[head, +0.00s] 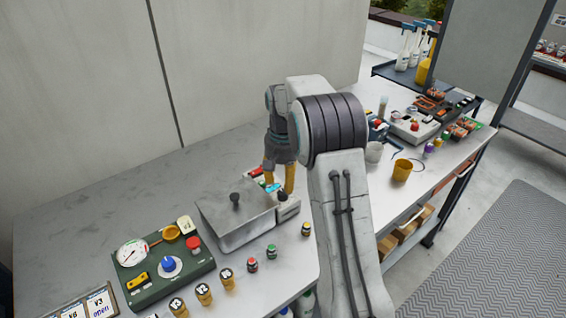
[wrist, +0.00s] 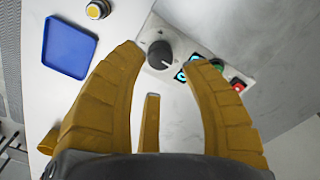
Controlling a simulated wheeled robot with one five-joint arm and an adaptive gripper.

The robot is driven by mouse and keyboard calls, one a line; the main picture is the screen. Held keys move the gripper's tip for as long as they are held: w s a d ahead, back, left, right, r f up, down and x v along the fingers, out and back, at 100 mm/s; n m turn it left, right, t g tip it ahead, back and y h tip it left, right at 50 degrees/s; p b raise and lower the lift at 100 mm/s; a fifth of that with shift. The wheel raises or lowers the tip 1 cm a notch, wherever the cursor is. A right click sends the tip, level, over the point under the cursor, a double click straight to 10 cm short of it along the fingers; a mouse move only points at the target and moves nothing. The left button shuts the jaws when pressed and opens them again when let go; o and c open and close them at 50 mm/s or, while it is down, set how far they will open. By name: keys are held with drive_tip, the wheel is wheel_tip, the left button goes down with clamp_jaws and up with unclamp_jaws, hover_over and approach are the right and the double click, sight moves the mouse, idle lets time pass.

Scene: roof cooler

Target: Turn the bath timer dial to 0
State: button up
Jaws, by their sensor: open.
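A dark grey round dial (wrist: 159,54) sits on a white control box, beside a lit cyan display (wrist: 188,66), a green button (wrist: 217,64) and a red button (wrist: 238,84). In the head view the white box (head: 289,208) stands at the right end of a grey metal bath (head: 236,229) with a black-knobbed lid. My gripper (wrist: 168,63) has yellow fingers and is open, pointing down at the box. The dial shows between the spread fingertips; I cannot tell whether they touch it. The dial's scale is too small to read.
A green panel (head: 147,293) with a gauge and blue knob stands at left. Several small capped bottles (head: 252,265) line the bench front. A blue tray (wrist: 68,48) lies near the box. A yellow cup (head: 401,171) and other gear fill the right bench. The back left bench is clear.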

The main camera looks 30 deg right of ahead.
sight(283, 192)
wheel_tip(283, 192, up, 7)
idle(0.4)
idle(0.5)
